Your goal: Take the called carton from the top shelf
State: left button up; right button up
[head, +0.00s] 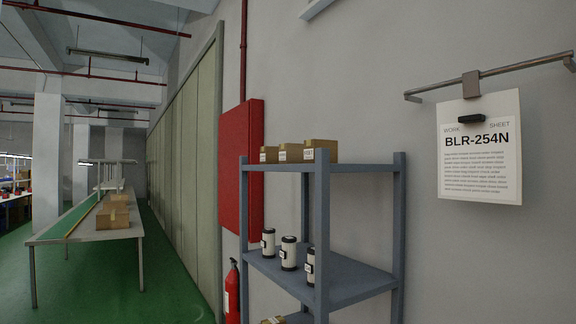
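Several small brown cartons stand in a row on the top shelf of a blue-grey rack. The left carton (268,155), the middle carton (290,153) and the right carton (321,151) each carry a white label, too small to read here. The top shelf (350,165) is bare to the right of them. A white work sheet (480,150) hangs on the wall at the right and reads "BLR-254N". Neither of my grippers is in view.
White and black canisters (288,253) stand on the middle shelf (345,280). A red cabinet (241,165) and a fire extinguisher (232,292) are left of the rack. A long table (105,235) with boxes (113,212) stands far left. Green floor (175,275) lies clear between.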

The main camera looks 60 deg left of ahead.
aim_at(269, 155)
jog(key=u, duration=1.85)
